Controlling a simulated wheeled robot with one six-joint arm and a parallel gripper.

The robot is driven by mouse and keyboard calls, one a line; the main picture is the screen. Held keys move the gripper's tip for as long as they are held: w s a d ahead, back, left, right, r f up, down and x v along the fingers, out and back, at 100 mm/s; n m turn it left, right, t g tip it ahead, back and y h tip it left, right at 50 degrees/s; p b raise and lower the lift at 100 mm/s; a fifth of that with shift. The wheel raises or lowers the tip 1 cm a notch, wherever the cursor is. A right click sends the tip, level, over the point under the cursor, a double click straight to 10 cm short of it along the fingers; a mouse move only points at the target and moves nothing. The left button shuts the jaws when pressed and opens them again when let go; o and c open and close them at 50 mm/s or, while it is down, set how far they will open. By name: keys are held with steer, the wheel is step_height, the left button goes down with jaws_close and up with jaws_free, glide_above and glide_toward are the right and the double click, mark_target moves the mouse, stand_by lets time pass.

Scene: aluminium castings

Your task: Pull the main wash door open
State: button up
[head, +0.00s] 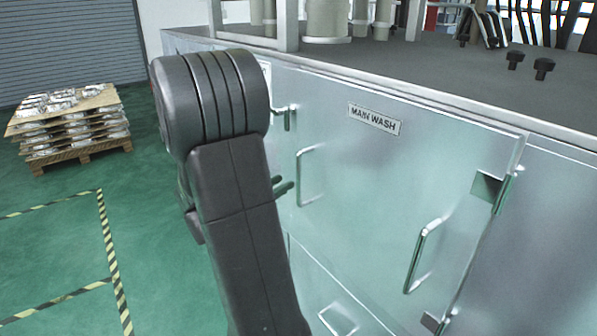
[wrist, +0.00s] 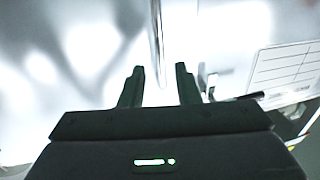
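The main wash door (head: 360,190) is a shiny metal panel with a "MAIN WASH" label (head: 374,119). It looks shut or nearly so; I cannot tell exactly. It has an upright bar handle at its left (head: 300,178) and another at its right (head: 418,258). My gripper (head: 284,187) is by the door's left side, partly hidden behind my arm. In the wrist view my gripper (wrist: 160,82) is open. A thin upright bar (wrist: 158,40) shows between and beyond its fingertips. Contact cannot be seen.
A hinge (head: 488,187) is at the door's right edge. A pallet of castings (head: 70,122) stands on the green floor at the far left. A white lined label (wrist: 285,72) is at the wrist view's right.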

steer(key=p+x, duration=0.1)
steer(key=x, duration=0.6)
steer(key=shift+w+d, duration=0.25)
steer(key=shift+c, duration=0.2)
jaws_close()
